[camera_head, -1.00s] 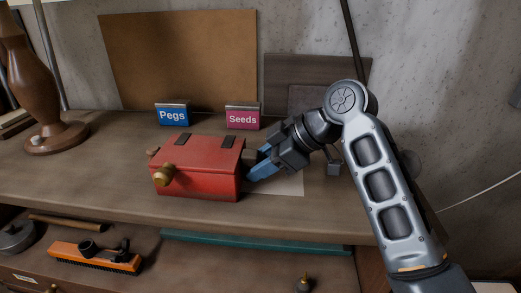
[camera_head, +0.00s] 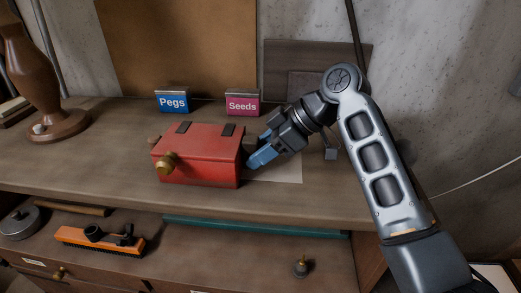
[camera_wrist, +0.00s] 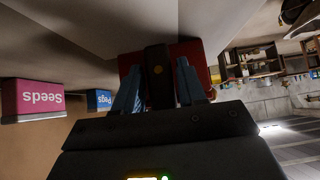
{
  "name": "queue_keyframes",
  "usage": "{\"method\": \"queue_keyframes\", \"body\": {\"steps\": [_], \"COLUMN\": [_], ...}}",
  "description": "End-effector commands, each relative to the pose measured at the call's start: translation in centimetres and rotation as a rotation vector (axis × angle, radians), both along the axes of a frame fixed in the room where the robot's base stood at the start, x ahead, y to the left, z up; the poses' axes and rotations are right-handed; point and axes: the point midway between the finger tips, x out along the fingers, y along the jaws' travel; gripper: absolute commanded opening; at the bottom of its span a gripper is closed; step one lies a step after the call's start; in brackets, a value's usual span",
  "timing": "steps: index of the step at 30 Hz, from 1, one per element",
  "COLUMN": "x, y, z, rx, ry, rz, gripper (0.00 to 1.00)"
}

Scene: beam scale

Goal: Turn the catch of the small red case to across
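The small red case (camera_head: 205,155) sits on the wooden bench top, with two dark tabs on its lid and brass knobs at its left. My gripper (camera_head: 258,150) is beside the case's right end, its blue fingers pointing at it. In the wrist view the open fingers (camera_wrist: 158,88) stand apart in front of the red case (camera_wrist: 187,52). A dark upright bar with a brass spot (camera_wrist: 156,71), apparently the catch, shows between them. I cannot tell whether the fingers touch it. In the head view the catch is hidden.
A blue Pegs sign (camera_head: 173,102) and a pink Seeds sign (camera_head: 243,103) stand behind the case. A pale sheet (camera_head: 285,171) lies to its right. A wooden lamp (camera_head: 45,90) stands at left. An orange brush (camera_head: 98,240) lies on the lower shelf.

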Motion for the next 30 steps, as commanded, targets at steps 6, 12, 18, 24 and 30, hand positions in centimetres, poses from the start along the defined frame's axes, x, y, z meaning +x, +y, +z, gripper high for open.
{"method": "queue_keyframes", "body": {"steps": [6,12,18,24,30], "x": [0.0,0.0,0.1,0.0,-0.1], "y": [0.0,-0.1,-1.8,-4.1,-5.3], "z": [0.0,0.1,1.7,4.0,5.3], "rx": [0.000,0.000,0.002,0.001,0.000], "ry": [-0.001,-0.001,-0.006,-0.004,-0.001], "rz": [0.001,0.000,-0.001,-0.001,0.000], "gripper": [0.55,0.55,0.55,0.55,0.55]}}
